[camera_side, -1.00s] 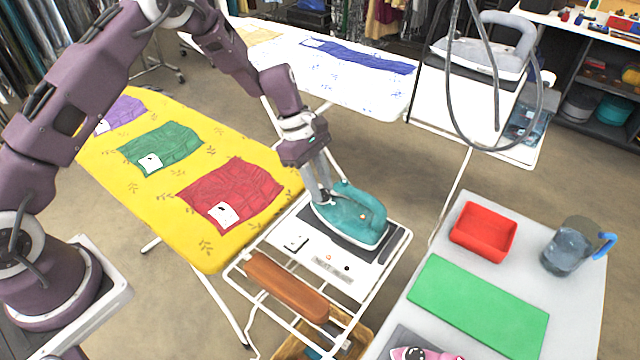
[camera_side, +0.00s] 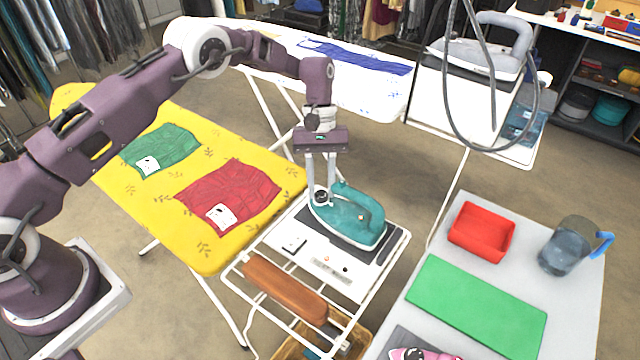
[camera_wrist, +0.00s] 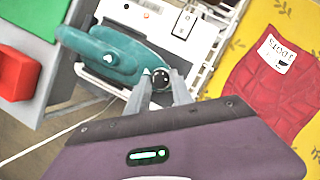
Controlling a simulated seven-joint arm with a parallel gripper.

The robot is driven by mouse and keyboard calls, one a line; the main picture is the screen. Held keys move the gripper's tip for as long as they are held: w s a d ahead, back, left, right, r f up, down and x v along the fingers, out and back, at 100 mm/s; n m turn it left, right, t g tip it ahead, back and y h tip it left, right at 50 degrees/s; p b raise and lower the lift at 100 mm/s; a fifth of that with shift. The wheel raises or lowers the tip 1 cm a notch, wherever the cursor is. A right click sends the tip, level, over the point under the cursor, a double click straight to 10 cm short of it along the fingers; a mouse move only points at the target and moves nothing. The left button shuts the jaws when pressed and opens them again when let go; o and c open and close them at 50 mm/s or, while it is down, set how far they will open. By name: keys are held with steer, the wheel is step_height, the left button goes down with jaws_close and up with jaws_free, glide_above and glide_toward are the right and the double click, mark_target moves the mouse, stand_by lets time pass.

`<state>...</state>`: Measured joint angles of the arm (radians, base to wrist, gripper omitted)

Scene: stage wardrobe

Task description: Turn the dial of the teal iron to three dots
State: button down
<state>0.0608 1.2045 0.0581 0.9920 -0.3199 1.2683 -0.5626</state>
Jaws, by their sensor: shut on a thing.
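The teal iron (camera_side: 350,217) rests on a dark pad on the white stand at the end of the yellow ironing board. It also shows in the wrist view (camera_wrist: 108,52). Its round black dial (camera_wrist: 160,77) sits at the end of the iron nearest my gripper. My gripper (camera_wrist: 162,82) is shut on the dial, one finger on each side of it. In the side view my gripper (camera_side: 322,193) points straight down at the dial (camera_side: 321,196), which the fingers partly cover. I cannot read the dial's setting or any dots.
A red garment (camera_side: 232,194) and a green garment (camera_side: 160,148) lie on the yellow board (camera_side: 200,247). A grey iron (camera_side: 485,52) stands at the back right. A red tray (camera_side: 482,232), a green mat (camera_side: 476,305) and a jug (camera_side: 566,247) are on the right table.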

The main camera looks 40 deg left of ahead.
steer(key=shift+d+m+g+y, duration=0.15)
steer(key=shift+m+g+y, duration=0.35)
steer(key=shift+m, duration=1.4)
steer(key=c, duration=1.1)
jaws_free()
steer(key=shift+w, duration=0.1)
steer(key=shift+w+r, duration=0.15)
steer(key=shift+r, duration=0.25)
steer(key=r, duration=0.9)
steer(key=shift+w+a, duration=0.2)
steer(key=shift+w, duration=0.15)
